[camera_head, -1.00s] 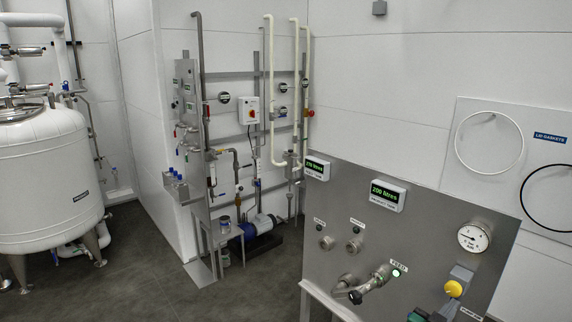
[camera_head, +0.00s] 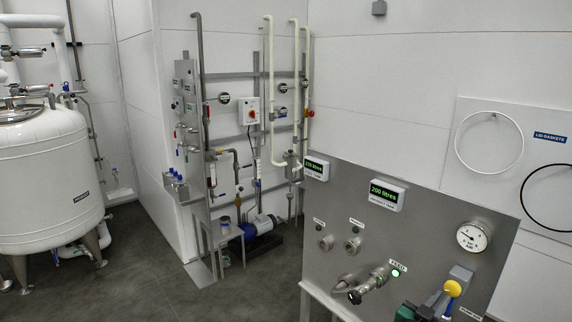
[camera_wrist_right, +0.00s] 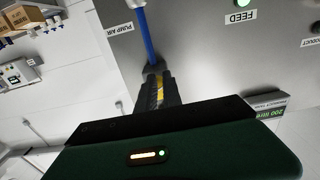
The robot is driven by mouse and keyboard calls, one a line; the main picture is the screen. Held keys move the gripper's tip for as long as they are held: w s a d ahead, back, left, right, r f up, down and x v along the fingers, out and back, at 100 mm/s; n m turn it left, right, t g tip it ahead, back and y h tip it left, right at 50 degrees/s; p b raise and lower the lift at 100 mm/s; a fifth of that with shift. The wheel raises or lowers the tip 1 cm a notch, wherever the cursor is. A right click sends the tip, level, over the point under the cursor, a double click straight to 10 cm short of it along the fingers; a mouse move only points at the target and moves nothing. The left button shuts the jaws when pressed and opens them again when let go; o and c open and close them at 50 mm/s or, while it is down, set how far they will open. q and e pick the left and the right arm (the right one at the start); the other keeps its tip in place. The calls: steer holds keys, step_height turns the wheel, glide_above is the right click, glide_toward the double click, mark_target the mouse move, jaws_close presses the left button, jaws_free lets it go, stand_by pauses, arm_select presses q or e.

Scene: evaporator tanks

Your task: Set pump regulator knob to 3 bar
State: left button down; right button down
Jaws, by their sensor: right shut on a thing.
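The pump regulator knob (camera_head: 453,288) is yellow and sits low on the right of the steel panel, below a grey block (camera_head: 461,273). The round white pressure gauge (camera_head: 474,237) is above it; its needle is too small to read. My right gripper (camera_head: 438,306), green and black, is at the knob at the bottom of the head view. In the right wrist view my gripper (camera_wrist_right: 156,92) is shut on the knob, with yellow (camera_wrist_right: 160,88) showing between the dark fingers. A blue hose (camera_wrist_right: 148,36) runs up beyond it. My left gripper is not in view.
The steel panel (camera_head: 340,225) also carries a lit green FEED button (camera_head: 396,273), a valve outlet (camera_head: 368,285) left of my gripper, and a 200 litres display (camera_head: 387,194). Pipework and a blue pump (camera_head: 257,226) stand farther back. The floor at left is clear.

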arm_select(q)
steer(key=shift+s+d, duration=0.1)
arm_select(e)
steer(key=shift+d+r, duration=0.1)
steer(key=shift+d, duration=0.05)
